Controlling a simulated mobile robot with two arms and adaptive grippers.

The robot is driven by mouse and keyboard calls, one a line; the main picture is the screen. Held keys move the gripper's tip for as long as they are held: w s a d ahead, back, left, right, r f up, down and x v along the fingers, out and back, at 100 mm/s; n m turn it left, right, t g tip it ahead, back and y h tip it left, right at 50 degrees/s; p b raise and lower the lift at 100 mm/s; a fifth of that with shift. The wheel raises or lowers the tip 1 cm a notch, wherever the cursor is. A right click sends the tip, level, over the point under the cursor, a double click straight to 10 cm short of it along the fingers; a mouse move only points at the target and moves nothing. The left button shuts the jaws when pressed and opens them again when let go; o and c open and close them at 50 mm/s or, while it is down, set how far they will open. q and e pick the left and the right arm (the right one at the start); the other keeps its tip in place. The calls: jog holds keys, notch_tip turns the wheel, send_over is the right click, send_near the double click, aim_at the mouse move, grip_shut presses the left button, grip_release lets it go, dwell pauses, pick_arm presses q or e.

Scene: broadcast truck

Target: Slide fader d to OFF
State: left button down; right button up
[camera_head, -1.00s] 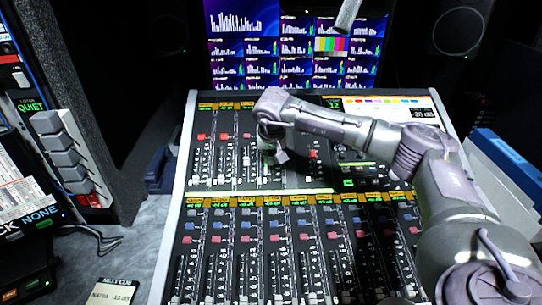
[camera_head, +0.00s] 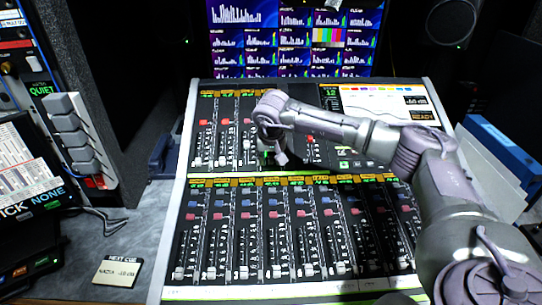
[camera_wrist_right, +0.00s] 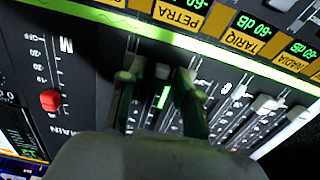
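The mixing console (camera_head: 176,240) has an upper and a lower bank of faders. My right gripper (camera_head: 274,156) is over the upper bank, near its lower edge. A small gap shows around the cap; contact is unclear. My left gripper is out of view.
Neighbouring fader caps (camera_wrist_right: 265,103) stand close on the right in the wrist view. A red main fader cap (camera_wrist_right: 49,100) is to the left. A cue card (camera_head: 117,271) lies on the desk. Monitors (camera_head: 290,40) stand behind the console.

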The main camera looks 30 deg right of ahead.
jog(key=shift+r, duration=0.3)
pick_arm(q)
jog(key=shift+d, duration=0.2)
pick_arm(e)
jog(key=v, duration=1.1)
jog(key=shift+s+r, duration=0.1)
jog(key=shift+r, duration=0.15)
jog(key=shift+f, duration=0.1)
